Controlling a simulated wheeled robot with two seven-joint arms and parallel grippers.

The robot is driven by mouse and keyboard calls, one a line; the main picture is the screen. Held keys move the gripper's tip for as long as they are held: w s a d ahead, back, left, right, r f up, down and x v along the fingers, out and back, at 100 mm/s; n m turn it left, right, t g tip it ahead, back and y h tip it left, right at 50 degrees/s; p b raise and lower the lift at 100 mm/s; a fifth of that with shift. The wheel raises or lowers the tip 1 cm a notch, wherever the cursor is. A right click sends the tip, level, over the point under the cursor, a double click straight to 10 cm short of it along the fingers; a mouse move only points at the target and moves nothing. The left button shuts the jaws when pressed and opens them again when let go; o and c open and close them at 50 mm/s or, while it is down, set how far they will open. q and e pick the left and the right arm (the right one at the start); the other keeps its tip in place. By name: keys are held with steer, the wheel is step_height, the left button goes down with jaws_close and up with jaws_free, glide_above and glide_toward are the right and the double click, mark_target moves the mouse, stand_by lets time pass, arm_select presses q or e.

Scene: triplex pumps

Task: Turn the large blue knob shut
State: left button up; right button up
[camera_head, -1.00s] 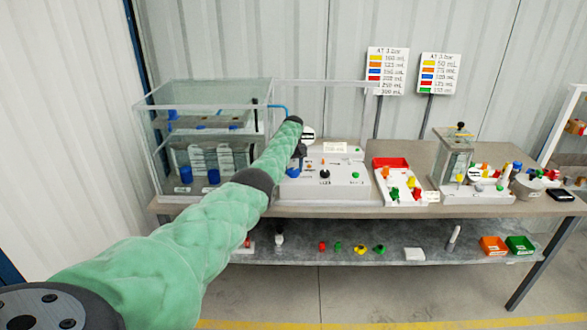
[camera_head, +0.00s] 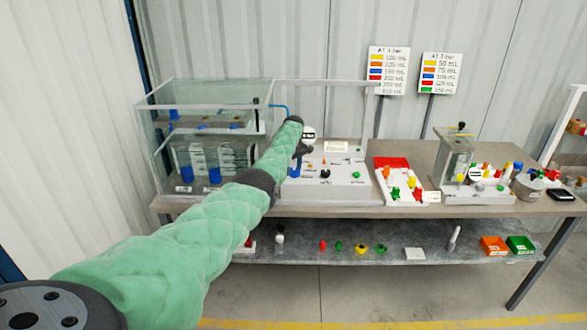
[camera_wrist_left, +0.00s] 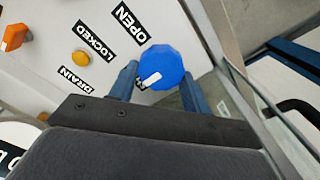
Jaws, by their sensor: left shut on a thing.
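The large blue knob (camera_wrist_left: 166,62) is a faceted round cap with a white pointer mark on its lower left side in the left wrist view. It sits on a white panel (camera_wrist_left: 40,75) with the printed labels OPEN, LOCKED and DRAIN. The pointer faces away from OPEN, towards a label mostly hidden by the knob and a finger. My left gripper (camera_wrist_left: 158,73) is shut on the knob, one blue finger on each side. In the head view the left gripper (camera_head: 296,163) is at the left end of the white control box (camera_head: 330,185). My right gripper is not in view.
A clear tank (camera_head: 205,95) stands left of my forearm. A red tray (camera_head: 391,163) and a smaller pump station (camera_head: 480,195) stand further right on the table (camera_head: 400,150).

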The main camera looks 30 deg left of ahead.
mark_target(294, 169)
arm_select(q)
steer(key=o, duration=1)
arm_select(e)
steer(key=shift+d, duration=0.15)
arm_select(q)
steer(key=shift+r, duration=0.5)
step_height(294, 169, up, 6)
steer(key=b, duration=0.2)
steer(key=shift+w+f+b, duration=0.1)
steer(key=shift+f+b, duration=0.05)
steer(key=shift+b, duration=0.15)
steer(key=shift+r, duration=0.6)
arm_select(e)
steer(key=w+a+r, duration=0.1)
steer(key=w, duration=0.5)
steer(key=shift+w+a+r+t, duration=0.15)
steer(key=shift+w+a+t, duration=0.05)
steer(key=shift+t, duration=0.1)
